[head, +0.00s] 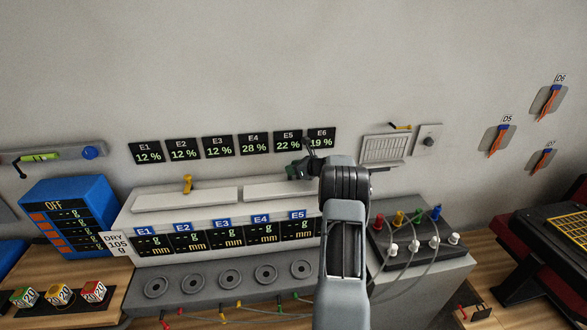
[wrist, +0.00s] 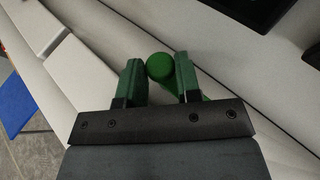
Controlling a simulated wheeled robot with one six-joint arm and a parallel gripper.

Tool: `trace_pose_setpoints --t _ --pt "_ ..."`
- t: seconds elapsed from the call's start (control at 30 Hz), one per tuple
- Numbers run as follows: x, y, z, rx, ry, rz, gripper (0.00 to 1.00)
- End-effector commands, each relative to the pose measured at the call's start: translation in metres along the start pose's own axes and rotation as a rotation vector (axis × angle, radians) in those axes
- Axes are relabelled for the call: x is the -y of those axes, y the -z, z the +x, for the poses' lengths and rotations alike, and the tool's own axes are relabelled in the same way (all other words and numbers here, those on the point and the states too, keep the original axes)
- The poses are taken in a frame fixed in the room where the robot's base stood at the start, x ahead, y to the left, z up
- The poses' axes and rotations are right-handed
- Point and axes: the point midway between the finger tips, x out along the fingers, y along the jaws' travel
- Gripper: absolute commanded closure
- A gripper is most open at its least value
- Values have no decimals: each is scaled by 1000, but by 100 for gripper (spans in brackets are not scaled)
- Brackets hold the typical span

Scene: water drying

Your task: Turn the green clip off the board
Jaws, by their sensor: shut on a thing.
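My gripper (head: 296,172) is at the upper right part of the long white board unit, just below the E5 and E6 displays. In the wrist view my gripper (wrist: 160,78) has its two dark green fingers on either side of the green clip (wrist: 160,67), shut on it. The clip shows a round green end and a green part beside the right finger. The white surface (wrist: 240,70) lies close behind it. In the head view my arm and fingers hide most of the clip, and whether it has turned cannot be told.
A yellow clip (head: 187,184) stands on the white unit to the left. Small displays (head: 218,146) hang on the wall just above. A dark panel (head: 405,250) with coloured plugs and cables stands right of my arm. A blue box (head: 68,215) is at left.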

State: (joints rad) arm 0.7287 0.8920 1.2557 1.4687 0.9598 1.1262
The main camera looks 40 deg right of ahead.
Motion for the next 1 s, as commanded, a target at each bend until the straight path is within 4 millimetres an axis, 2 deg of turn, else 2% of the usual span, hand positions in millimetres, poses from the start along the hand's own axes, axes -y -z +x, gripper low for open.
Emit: trace_pose_setpoints --t 0.1,0.13,0.33,0.67,0.77,1.0 --pt "0 0 0 1 0 -1 92" --pt "0 0 0 1 0 -1 66" --pt "0 0 0 0 1 -1 47" --pt "0 0 -4 1 2 0 45" --pt "1 1 -14 1 3 -1 45" --pt "1 2 -62 1 5 0 45"
